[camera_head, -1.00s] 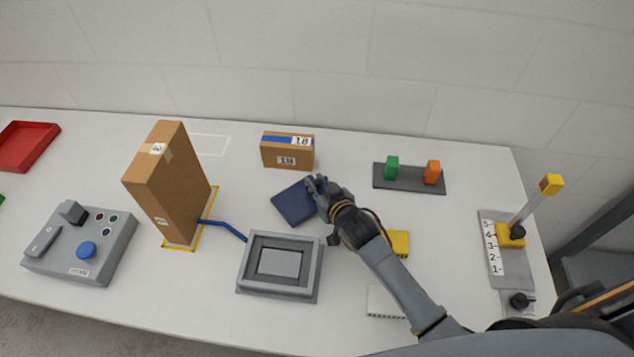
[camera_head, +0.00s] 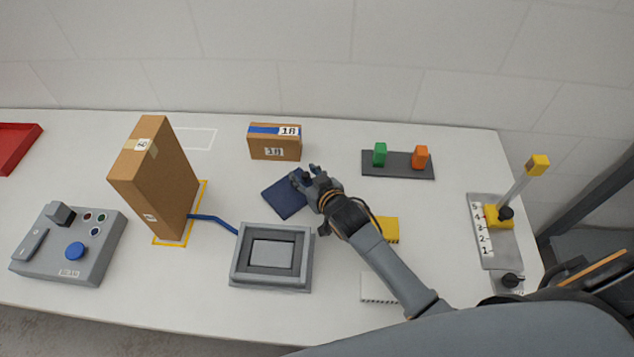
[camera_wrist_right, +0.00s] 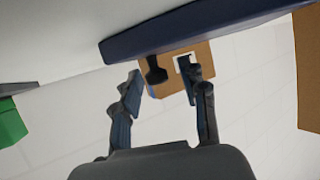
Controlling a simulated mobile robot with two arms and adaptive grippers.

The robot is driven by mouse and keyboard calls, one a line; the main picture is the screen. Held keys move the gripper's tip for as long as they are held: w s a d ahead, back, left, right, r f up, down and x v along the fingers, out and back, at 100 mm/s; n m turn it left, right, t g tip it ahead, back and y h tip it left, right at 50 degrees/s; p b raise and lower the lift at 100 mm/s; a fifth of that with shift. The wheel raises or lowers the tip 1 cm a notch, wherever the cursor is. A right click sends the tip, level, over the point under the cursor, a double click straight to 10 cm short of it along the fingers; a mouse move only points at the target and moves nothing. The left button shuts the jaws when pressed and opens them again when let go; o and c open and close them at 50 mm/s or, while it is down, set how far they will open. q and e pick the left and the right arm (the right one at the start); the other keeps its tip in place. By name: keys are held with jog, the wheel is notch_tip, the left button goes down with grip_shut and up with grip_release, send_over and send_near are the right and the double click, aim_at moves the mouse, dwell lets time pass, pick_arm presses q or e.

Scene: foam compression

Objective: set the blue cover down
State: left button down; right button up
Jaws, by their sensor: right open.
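The blue cover (camera_head: 281,200) lies flat on the white table, in front of the small cardboard box and behind the grey square frame. My right gripper (camera_head: 304,175) is at the cover's right edge with its fingers spread, and hides part of that edge. In the right wrist view the cover (camera_wrist_right: 205,25) crosses the top as a thick dark blue slab. The open fingers (camera_wrist_right: 162,80) show just beside its edge, with nothing held between them. My left gripper is in no view.
The small cardboard box (camera_head: 275,151) stands behind the cover. A grey square frame (camera_head: 241,272) is in front, and a tall cardboard box (camera_head: 158,185) stands left. A yellow block (camera_head: 391,229) lies right of the arm. A dark rack (camera_head: 398,170) holds green and orange blocks.

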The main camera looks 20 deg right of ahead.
jog(key=b+v, duration=0.1)
jog(key=v, duration=1.1)
jog(key=shift+r, duration=0.35)
jog(key=shift+f, duration=0.1)
